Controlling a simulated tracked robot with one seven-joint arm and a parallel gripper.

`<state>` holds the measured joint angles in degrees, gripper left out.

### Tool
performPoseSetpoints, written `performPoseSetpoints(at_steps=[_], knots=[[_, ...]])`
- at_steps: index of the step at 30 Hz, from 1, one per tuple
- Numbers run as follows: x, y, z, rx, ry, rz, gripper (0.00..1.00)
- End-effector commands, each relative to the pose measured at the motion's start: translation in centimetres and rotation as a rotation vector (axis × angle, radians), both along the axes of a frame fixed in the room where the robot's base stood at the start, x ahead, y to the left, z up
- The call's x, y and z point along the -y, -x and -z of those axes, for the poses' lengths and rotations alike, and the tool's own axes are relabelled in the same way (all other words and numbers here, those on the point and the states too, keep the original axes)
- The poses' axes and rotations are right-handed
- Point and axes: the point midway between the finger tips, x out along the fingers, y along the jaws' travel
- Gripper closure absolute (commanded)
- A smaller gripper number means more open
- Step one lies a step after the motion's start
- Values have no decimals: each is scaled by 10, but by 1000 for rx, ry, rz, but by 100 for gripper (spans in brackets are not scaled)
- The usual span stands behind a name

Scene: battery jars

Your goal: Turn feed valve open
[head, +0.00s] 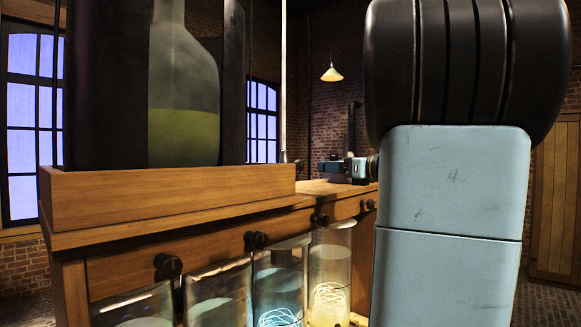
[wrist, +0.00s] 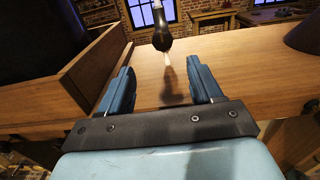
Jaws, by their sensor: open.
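No part is plainly marked as the feed valve. Several black round knobs, one of them a front knob (head: 255,240), line the wooden bench's front edge above the glass jars. In the wrist view a dark bulb-shaped piece (wrist: 161,38) with a thin metal rod stands over the bench top, beyond and between my fingertips. I cannot tell whether it is the valve. My gripper (wrist: 161,72) is open and empty, low over the bench top (wrist: 225,55). In the head view my gripper (head: 345,168) shows small at the bench's far end, partly hidden by my arm.
A large bottle (head: 183,90) of yellow-green liquid stands in a wooden tray (head: 160,195) on the bench, left of my gripper. Glass jars, one with a glowing coil (head: 330,270), stand below the knobs. A dark round object (wrist: 303,35) is at the right.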

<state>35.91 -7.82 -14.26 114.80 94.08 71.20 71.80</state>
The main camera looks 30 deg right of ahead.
Motion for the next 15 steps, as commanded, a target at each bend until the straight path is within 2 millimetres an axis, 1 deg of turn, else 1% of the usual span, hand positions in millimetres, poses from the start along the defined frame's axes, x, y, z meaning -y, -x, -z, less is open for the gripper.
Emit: performPoseSetpoints(at_steps=[2, 5, 15], knots=[[2, -5, 0, 0, -4, 6, 36], [-1, -16, 0, -1, -2, 9, 36], [-19, -70, 0, 0, -1, 15, 36]])
